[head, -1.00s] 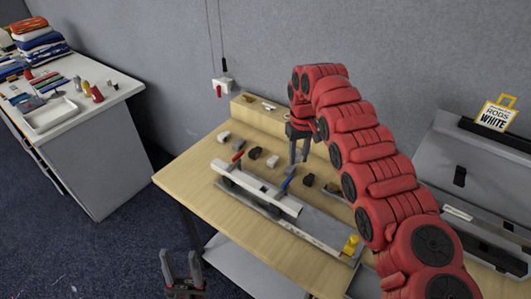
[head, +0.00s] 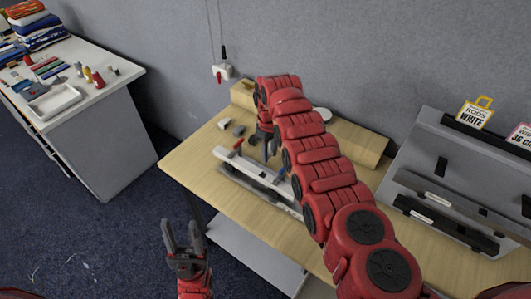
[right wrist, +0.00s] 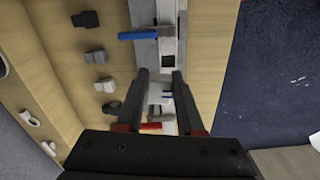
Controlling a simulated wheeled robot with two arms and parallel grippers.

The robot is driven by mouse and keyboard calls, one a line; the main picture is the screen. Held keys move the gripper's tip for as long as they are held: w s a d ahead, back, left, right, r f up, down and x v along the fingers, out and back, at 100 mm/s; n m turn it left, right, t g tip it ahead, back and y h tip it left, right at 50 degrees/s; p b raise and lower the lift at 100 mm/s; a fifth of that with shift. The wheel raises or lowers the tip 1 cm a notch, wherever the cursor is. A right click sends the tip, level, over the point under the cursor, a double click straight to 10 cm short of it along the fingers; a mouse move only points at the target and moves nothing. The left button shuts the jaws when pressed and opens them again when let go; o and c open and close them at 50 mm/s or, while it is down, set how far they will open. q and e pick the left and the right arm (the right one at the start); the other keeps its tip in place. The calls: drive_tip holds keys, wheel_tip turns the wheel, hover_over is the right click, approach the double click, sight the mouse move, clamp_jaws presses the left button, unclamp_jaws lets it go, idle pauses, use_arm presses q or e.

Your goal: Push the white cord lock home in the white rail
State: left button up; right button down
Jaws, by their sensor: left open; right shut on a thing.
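The white rail (head: 238,162) lies along the table, and its middle runs behind my right gripper. My right gripper (head: 268,150) points down at the rail, between the red-handled and blue-handled clamps. In the right wrist view its fingers (right wrist: 162,84) straddle the rail, closed on a small pale piece (right wrist: 159,97), apparently the white cord lock. The piece is mostly hidden, and I cannot tell how deep it sits in the rail. My left gripper (head: 183,240) is open and empty, off the table's front left edge.
The blue-handled clamp (right wrist: 140,35) and red-handled clamp (right wrist: 152,127) sit at the rail. Several small grey and dark pieces, including a dark one (right wrist: 97,56), line the wood (right wrist: 58,75) beside it. A grey rack (head: 440,150) stands to the right.

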drive_tip(key=shift+s+a+f+n+p, duration=0.15)
drive_tip(key=shift+s+a+n+p, duration=0.2)
drive_tip(key=shift+a+n+p, duration=0.35)
drive_tip(key=shift+s+d+f, duration=0.15)
drive_tip(key=shift+f, duration=0.05)
drive_tip(key=shift+f, duration=0.1)
drive_tip(key=shift+f+b, duration=2.15)
drive_tip(key=shift+f, duration=0.65)
drive_tip(key=shift+b, duration=0.6)
drive_tip(key=shift+f+b, duration=0.6)
drive_tip(key=shift+f, duration=0.2)
